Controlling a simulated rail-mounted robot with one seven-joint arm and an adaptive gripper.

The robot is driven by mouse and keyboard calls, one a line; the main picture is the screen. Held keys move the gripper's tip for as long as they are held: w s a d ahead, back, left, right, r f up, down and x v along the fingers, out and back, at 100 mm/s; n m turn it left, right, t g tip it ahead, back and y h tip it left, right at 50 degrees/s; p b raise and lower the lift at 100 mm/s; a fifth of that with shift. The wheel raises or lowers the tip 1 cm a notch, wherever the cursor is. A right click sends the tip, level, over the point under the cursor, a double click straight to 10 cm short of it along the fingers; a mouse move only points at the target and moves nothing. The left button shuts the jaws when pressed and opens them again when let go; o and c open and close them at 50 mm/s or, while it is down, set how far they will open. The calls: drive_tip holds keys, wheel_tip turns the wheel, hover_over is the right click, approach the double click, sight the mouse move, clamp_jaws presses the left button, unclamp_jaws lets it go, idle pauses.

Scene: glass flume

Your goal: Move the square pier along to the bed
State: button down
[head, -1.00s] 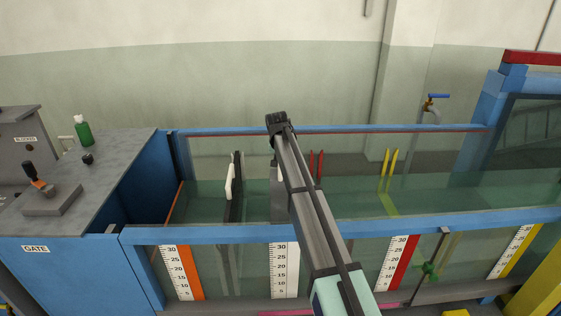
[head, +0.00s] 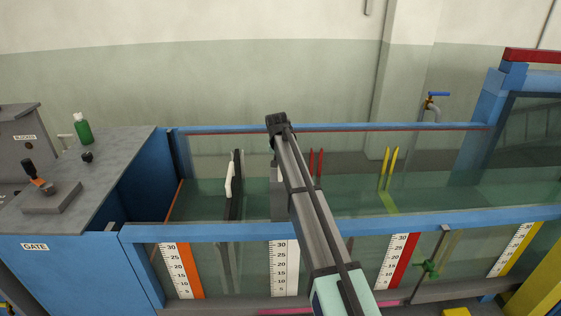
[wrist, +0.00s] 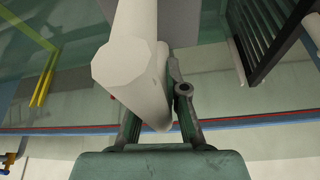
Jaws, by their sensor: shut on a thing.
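The square pier (head: 277,201) is a grey upright block in the flume, partly hidden behind my arm in the head view. In the wrist view, its grey body (wrist: 183,18) shows at the top, behind a thick off-white handle (wrist: 122,65). My gripper (wrist: 157,105) has its fingers on either side of this handle and is shut on it. The handle hides part of the fingers. In the head view my gripper is hidden behind my arm. The pier's lower end and its contact with the bed cannot be made out through the glass and water.
A dark slatted screen (head: 238,190) with a white handle stands left of the pier; its slats show in the wrist view (wrist: 268,45). Red bars (head: 316,162) and yellow bars (head: 389,165) stand to the right. Blue rails (head: 400,224) edge the flume front and back.

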drive_tip(key=shift+f, duration=0.35)
idle(0.6)
drive_tip(key=c, duration=1.1)
unclamp_jaws()
drive_tip(key=shift+c, duration=0.2)
drive_tip(key=shift+f, duration=0.15)
